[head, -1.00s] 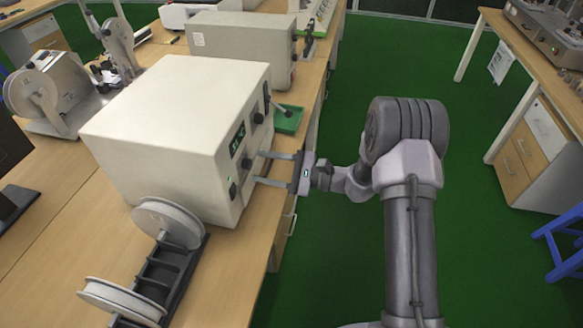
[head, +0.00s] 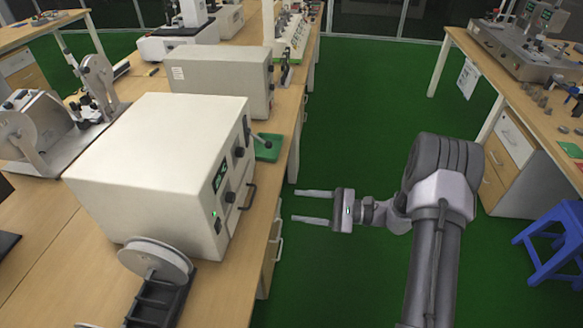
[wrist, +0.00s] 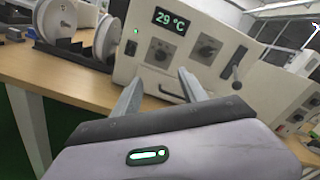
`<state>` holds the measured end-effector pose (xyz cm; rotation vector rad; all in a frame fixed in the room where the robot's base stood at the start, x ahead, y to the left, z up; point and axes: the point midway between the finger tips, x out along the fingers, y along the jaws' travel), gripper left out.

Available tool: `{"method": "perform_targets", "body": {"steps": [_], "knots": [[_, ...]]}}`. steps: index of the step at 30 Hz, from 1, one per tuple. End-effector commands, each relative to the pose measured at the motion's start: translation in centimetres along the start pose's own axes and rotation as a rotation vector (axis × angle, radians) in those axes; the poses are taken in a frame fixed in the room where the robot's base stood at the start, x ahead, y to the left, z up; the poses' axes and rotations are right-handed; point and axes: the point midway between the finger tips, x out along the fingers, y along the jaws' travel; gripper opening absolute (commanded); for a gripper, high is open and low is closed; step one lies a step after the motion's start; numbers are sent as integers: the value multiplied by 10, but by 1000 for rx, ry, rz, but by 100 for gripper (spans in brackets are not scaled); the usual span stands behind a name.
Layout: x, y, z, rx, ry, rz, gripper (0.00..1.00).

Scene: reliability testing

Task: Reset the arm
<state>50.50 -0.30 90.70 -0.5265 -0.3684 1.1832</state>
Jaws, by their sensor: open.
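My gripper (head: 315,207) is open and empty in the head view. Its two fingers point left toward a white box-shaped machine (head: 150,165) on the wooden bench, with a clear gap between them and its front panel. In the wrist view the open fingers (wrist: 158,90) point at the machine's front (wrist: 140,48), which has a display reading 29 °C, two knobs and a lever. A dark handle (head: 248,196) sits low on the panel, apart from the fingers. My arm stretches over the green floor at the right.
The wooden bench (head: 60,265) runs along the left with spools (head: 155,260), a green tray (head: 268,147) and a second machine (head: 222,85). The green floor (head: 350,120) is clear. A second bench (head: 505,85) and a blue stool (head: 552,250) stand at right.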

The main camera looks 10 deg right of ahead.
Motion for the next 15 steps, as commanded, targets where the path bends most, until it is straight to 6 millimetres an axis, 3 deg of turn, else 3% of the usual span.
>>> {"method": "perform_targets", "body": {"steps": [2,5,8,10,15], "knots": [[1,0,2,-3,0,7,50],[12,-3,30,-40,11,109,50],[31,5,93,-128,60,342,50],[38,21,140,-216,130,529,50],[19,67,231,-511,397,881,50]]}}
